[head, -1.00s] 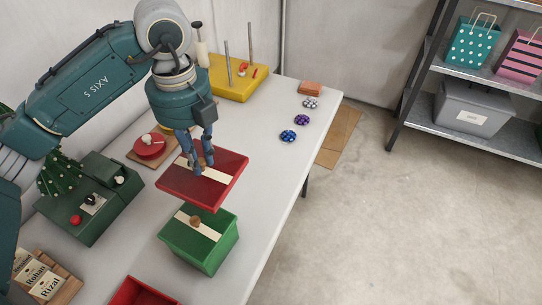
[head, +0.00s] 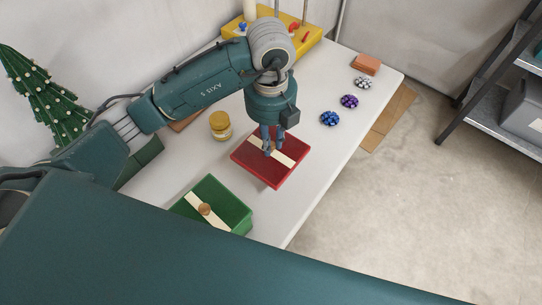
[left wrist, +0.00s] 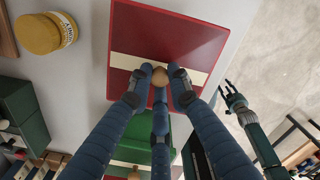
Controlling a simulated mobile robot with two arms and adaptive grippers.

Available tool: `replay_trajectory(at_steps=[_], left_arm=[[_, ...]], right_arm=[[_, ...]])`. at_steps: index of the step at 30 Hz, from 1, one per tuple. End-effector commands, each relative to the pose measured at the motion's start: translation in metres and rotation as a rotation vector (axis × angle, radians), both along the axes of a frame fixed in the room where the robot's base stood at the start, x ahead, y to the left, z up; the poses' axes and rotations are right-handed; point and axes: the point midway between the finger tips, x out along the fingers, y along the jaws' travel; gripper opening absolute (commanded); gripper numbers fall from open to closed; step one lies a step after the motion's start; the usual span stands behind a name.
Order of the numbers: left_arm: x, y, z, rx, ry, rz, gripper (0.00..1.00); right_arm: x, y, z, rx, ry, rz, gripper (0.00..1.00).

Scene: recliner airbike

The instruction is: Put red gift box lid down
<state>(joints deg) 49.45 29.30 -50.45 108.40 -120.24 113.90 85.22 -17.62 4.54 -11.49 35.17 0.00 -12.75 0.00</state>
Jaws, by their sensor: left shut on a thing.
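The red gift box lid (head: 291,169) is a flat red square with a cream stripe and a round wooden knob. My left gripper (head: 272,150) points down over its middle and is shut on the knob (left wrist: 160,77); the lid also shows in the left wrist view (left wrist: 190,35). The lid is level, over or on the white table near its right edge; I cannot tell whether it touches.
A green gift box (head: 228,201) with a lid stands nearer me. A yellow jar (head: 220,125) stands left of the red lid. Blue (head: 330,119), purple (head: 349,101) and silver (head: 363,83) bows lie to its right. Bare table (head: 318,88) lies behind the lid.

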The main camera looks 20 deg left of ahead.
Motion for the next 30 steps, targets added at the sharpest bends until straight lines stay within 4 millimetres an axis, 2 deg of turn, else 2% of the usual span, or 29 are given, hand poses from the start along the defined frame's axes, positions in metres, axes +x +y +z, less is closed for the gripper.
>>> replay_trajectory(at_steps=[3,6,11,18,29,30], left_arm=[[0.0,0.001,-0.02,0.002,0.0,-0.001,0.0],[0.001,0.001,-0.028,0.002,-0.001,0.001,0.0],[0.0,0.001,-0.04,0.002,0.0,0.0,0.0],[0.0,0.001,-0.072,0.001,0.0,-0.001,0.0],[0.001,0.001,-0.078,0.001,-0.003,-0.001,0.0],[0.001,0.001,-0.077,0.001,-0.003,-0.001,0.22]], right_arm=[[0.01,0.002,0.004,0.003,-0.015,0.0,0.4],[0.015,0.003,0.005,0.005,-0.023,0.0,0.4],[0.016,0.003,0.006,0.005,-0.024,0.0,0.4],[0.014,0.003,0.009,0.004,-0.021,0.0,0.4],[0.01,0.002,0.004,0.002,-0.015,-0.001,0.4],[0.01,0.001,0.005,0.002,-0.014,-0.001,0.4]])
